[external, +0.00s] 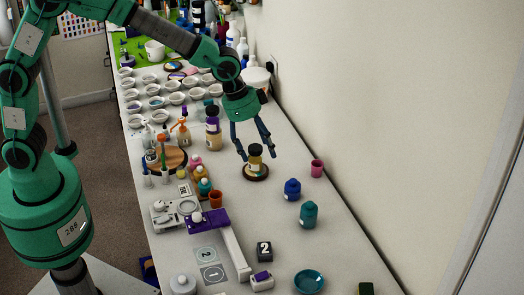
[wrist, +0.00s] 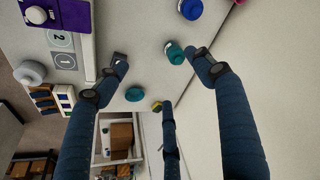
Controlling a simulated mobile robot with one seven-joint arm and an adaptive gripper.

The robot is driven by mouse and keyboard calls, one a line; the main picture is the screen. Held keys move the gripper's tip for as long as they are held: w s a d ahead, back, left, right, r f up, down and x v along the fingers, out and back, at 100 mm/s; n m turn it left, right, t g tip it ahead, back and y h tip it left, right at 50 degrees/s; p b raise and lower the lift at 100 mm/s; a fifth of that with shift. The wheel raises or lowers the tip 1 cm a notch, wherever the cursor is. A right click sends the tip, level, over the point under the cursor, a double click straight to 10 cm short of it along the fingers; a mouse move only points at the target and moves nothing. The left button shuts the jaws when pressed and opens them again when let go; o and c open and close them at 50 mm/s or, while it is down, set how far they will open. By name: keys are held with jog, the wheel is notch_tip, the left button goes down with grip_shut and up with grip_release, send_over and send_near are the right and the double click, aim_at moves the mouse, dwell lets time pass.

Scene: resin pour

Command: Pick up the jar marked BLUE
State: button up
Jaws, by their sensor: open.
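I cannot read the word BLUE on any jar. A teal bottle (external: 308,214) stands in front of the blue jar. My gripper (external: 258,150) is open, its fingers spread over and partly in front of the dark-capped jar in the external view. In the wrist view, the blue jar (wrist: 190,9) is at the top edge. The teal bottle (wrist: 175,53) is near one fingertip of my gripper (wrist: 160,72). Nothing shows held.
A teal dish (external: 309,281), a block marked 2 (external: 265,251) and a purple-and-white device (external: 215,219) lie toward the front. Several white bowls and bottles crowd the far left. Bench around the blue jar is fairly clear.

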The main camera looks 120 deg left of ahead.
send_near(291, 180)
jog(key=shift+r+n+g+p, duration=0.3)
jog(key=shift+r+p, duration=0.1)
jog(key=shift+x, duration=4.3)
jog(key=shift+w+f, duration=0.1)
jog(key=shift+b+x, duration=0.35)
jog(key=shift+x, duration=2.15)
jog(key=c, duration=1.3)
